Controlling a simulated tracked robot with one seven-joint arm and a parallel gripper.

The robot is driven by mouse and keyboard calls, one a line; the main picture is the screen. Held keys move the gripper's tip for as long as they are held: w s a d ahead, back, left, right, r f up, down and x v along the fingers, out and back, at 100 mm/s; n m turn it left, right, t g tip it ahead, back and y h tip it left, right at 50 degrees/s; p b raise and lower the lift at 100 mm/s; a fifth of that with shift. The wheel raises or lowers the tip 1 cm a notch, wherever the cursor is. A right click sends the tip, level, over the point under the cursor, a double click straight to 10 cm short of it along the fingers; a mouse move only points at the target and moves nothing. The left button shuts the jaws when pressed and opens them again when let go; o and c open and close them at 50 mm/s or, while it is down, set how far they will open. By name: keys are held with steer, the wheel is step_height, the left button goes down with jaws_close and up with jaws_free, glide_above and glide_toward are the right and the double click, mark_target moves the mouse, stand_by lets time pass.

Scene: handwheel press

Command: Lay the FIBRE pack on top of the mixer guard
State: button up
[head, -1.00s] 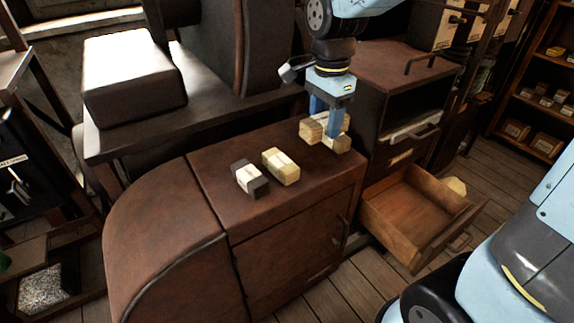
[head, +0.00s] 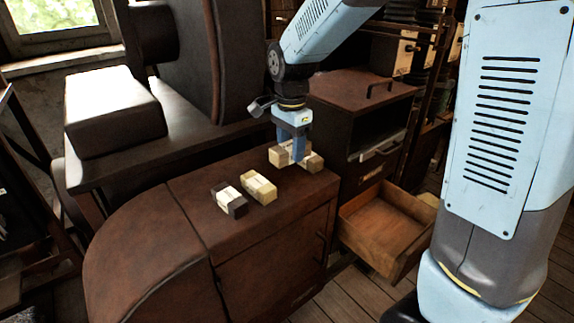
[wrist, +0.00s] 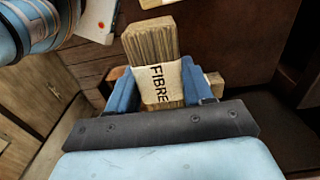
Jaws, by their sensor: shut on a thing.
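The FIBRE pack (wrist: 160,84) is a bundle of pale sticks with a cream printed band. In the wrist view it stands between the two blue fingers. My gripper (head: 291,158) is shut on it, low over the back right of the brown housing top (head: 232,224). The housing has a rounded left end; I take it for the mixer guard, though no label is readable. Another wooden piece (wrist: 215,84) shows behind and below the pack, its ends out to both sides. I cannot tell whether the FIBRE pack touches it or the top.
A pale yellow pack (head: 259,189) and a dark-ended pack with a white band (head: 229,200) lie left of my gripper. An open wooden drawer (head: 385,228) juts out at right. A large block (head: 115,115) stands at back left. The top's front left is clear.

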glide_above(285, 174)
step_height(285, 174, down, 7)
steer(key=shift+r, duration=0.2)
steer(key=shift+f, duration=1.5)
steer(key=shift+f, duration=0.1)
steer(key=o, duration=1.1)
steer(key=shift+c, duration=0.2)
